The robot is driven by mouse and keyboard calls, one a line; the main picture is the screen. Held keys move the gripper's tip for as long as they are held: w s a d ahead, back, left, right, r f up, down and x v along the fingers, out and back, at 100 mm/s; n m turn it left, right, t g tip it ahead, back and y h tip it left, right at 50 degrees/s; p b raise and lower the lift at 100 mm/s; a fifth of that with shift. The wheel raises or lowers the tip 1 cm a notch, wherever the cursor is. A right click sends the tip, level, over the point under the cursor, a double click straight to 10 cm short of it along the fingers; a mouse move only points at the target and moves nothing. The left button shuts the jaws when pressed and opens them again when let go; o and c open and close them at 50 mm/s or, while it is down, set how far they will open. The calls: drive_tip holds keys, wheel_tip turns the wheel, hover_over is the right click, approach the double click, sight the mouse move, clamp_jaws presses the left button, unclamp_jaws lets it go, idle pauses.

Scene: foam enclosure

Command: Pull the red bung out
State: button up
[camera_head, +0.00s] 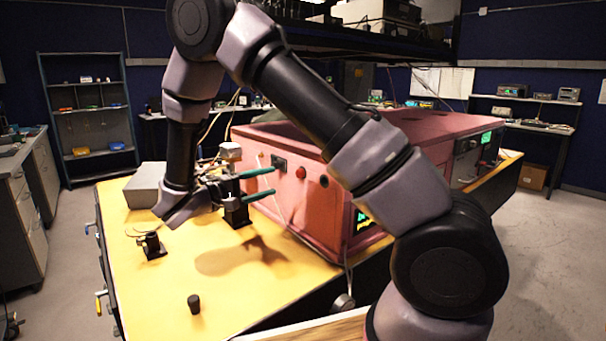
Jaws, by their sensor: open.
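The red bung (301,172) is a small round knob on the front side of the pink box (312,208). It sits in that side face, left of a dark round spot (324,181). My gripper (273,181) is left of the bung, with its two long green fingers pointing right toward the box face. The fingers are apart, one above the other, and nothing shows between them. Their tips appear short of the bung; the exact gap in depth cannot be told.
A black plug (194,304) stands on the yellow table (255,305) at the front. A small black fixture (152,246) is at left, and a black block (236,214) is below my gripper. A grey box (145,185) is behind. The table's front middle is mostly clear.

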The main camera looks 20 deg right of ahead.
sight(298, 174)
drive_tip(key=shift+x, duration=4.4)
drive_tip(key=shift+c, duration=0.3)
clamp_jaws()
drive_tip(key=v, duration=0.6)
drive_tip(key=shift+s+f, duration=0.1)
